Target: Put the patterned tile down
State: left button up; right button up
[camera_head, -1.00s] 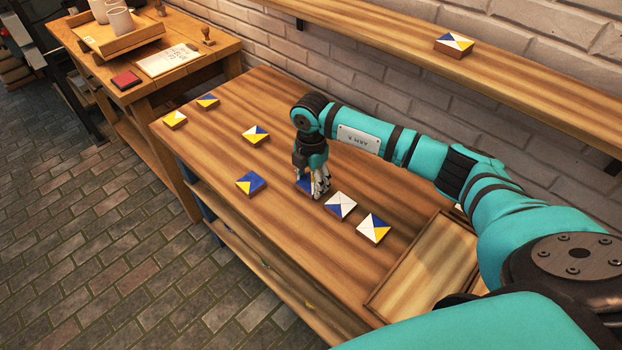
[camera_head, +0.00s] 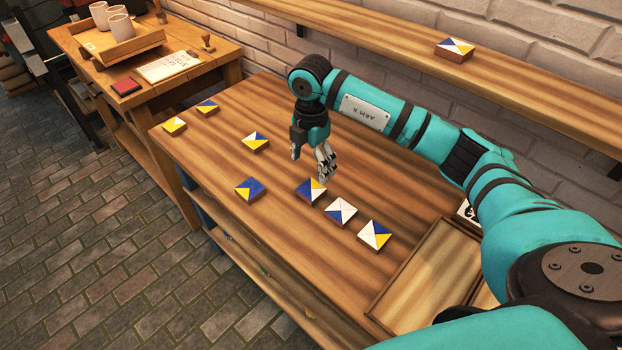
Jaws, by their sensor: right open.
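A patterned tile (camera_head: 310,191) in blue, white and yellow lies flat on the wooden table (camera_head: 300,270). It is at the left end of a short row with a white-and-blue tile (camera_head: 340,211) and a white, yellow and blue tile (camera_head: 374,235). My right gripper (camera_head: 310,166) is open and empty, just above and behind the first tile, and looks apart from it. My left gripper is not in view.
More tiles lie to the left, including a blue-and-yellow one (camera_head: 250,190) and a blue, white and yellow one (camera_head: 256,142). An empty wooden tray (camera_head: 412,262) sits at the right. A wall shelf (camera_head: 400,28) holds another tile (camera_head: 454,49).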

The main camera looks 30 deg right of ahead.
notch_tip(320, 180, up, 4)
jog(key=shift+f, duration=0.25)
dwell(0.4)
